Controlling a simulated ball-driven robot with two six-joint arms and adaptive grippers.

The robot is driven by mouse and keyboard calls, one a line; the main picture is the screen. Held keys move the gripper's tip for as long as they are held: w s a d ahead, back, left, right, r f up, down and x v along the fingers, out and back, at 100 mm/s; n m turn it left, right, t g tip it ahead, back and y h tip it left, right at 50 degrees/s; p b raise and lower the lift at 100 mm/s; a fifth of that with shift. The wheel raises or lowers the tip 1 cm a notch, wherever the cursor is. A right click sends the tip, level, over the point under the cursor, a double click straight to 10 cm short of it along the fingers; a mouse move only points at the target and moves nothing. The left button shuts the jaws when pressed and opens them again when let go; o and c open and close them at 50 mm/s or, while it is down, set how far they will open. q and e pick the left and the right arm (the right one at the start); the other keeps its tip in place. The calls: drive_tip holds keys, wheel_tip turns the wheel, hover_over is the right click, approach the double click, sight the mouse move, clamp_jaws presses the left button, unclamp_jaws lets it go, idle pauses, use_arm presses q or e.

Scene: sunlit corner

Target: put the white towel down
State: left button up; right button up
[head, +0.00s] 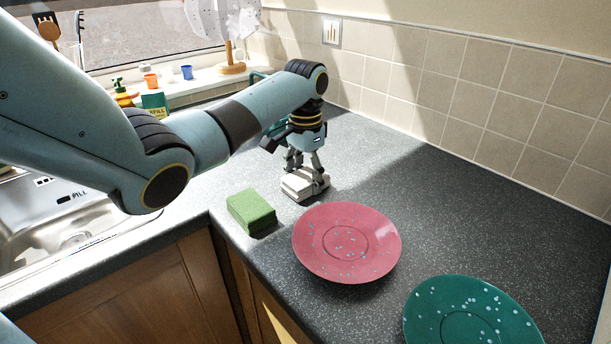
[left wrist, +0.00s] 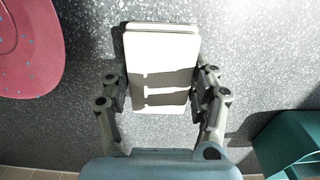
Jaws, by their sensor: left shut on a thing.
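The white towel (head: 304,184) is a folded block at the counter, behind the green sponge and the pink plate in the head view. My left gripper (head: 305,171) comes down over it from above and is shut on it. In the left wrist view the towel (left wrist: 160,65) lies between the two fingers of my left gripper (left wrist: 162,92), one at each long side. The towel looks at or very near the counter top; I cannot tell whether it touches. My right gripper is not in view.
A green sponge (head: 251,212), a pink speckled plate (head: 347,242) and a green speckled plate (head: 470,315) lie on the grey counter (head: 450,220). The sink (head: 60,225) is at the left. The counter right of the towel, along the tiled wall, is clear.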

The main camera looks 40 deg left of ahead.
sight(305, 175)
use_arm(q)
drive_tip(key=o, duration=1)
drive_tip(key=shift+f, duration=0.15)
drive_tip(key=shift+o, duration=0.2)
wheel_tip(305, 175, up, 12)
drive_tip(key=shift+r, duration=0.2)
drive_tip(key=shift+f, duration=0.1)
